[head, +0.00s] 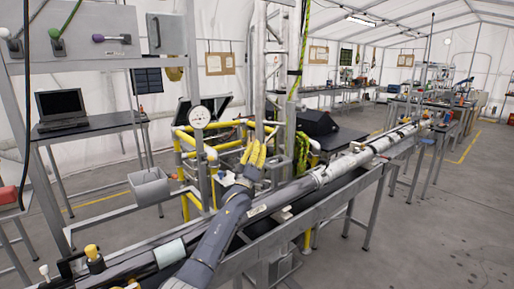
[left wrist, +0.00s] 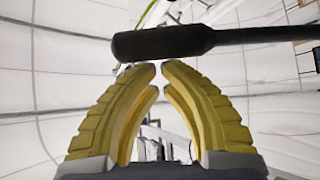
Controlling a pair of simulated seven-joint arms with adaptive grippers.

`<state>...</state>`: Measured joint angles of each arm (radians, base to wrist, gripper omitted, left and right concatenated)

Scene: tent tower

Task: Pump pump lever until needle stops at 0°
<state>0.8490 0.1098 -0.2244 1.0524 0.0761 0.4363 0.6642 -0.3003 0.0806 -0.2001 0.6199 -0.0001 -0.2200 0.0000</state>
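The pump lever's black grip (left wrist: 165,42) lies across the left wrist view, with a thinner dark rod running from it to the right. My left gripper (left wrist: 158,68) has its yellow fingertips nearly together just below the grip, with nothing seen between them. I cannot tell whether they touch the grip. In the head view my left gripper (head: 255,154) points up beside the yellow pipes, and I cannot make out the lever there clearly. A round white gauge (head: 200,117) stands to the left of the gripper. Its needle is too small to read. My right gripper is not in view.
Yellow pipes (head: 190,141) and tall grey posts (head: 292,95) stand close around my left gripper. A long pale tube (head: 345,165) runs along the bench to the right. A grey bin (head: 149,186) is at the left. Open floor (head: 430,215) lies to the right.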

